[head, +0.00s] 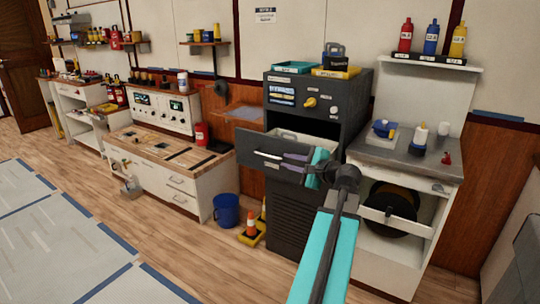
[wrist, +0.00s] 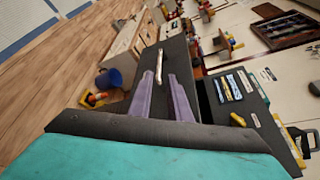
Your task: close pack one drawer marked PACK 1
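The dark grey cabinet (head: 290,213) stands right of centre in the head view. Its drawer (head: 262,158) is pulled out, and its light inside shows above the front. A pale bar handle runs across the drawer front; the wrist view shows this handle (wrist: 159,66) on the dark front (wrist: 178,58). I cannot read a PACK 1 mark on it. My gripper (head: 283,156) is in front of the drawer, near the handle. Whether a fingertip touches the handle is unclear.
A teal tray (head: 292,67) and a yellow-and-black case (head: 336,70) sit on the cabinet. A blue bucket (head: 227,210) and an orange cone (head: 250,226) stand on the floor to the left. A steel-topped bench (head: 408,160) with a hose reel is close on the right.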

